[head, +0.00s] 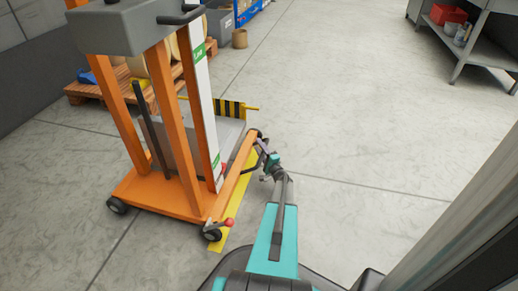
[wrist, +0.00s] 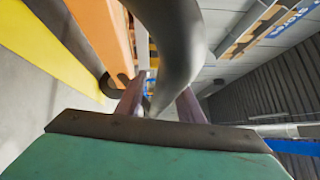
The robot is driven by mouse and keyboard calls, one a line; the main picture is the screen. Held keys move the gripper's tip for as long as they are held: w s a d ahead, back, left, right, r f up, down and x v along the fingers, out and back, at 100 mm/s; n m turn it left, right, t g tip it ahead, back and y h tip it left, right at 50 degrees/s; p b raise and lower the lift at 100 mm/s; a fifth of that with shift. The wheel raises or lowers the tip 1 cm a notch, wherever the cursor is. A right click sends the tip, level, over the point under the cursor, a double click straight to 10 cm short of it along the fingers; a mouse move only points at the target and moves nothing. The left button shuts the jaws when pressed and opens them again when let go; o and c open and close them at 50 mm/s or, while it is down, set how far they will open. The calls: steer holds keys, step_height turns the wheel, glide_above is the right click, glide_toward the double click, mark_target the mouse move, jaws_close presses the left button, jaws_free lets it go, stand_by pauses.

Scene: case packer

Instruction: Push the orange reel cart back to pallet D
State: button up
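The orange reel cart (head: 175,125) stands upright at the left of the head view, on several small wheels, with a grey box on top. A dark bent handle (head: 262,152) sticks out at its lower right side. My gripper (head: 269,163) is at this handle, at the end of my teal arm. In the wrist view a thick dark grey curved bar (wrist: 172,45) passes down in front of and between the two fingers (wrist: 160,103). The fingers stand apart; whether they press on the bar is hidden. Pallet D cannot be made out by its label.
A wooden pallet (head: 95,92) with reels stands behind the cart at the left. Yellow floor marking (head: 233,212) runs under the cart's right side. A grey shelf table (head: 478,45) with red bins is at the far right. The middle floor is clear.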

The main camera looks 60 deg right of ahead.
jaws_close()
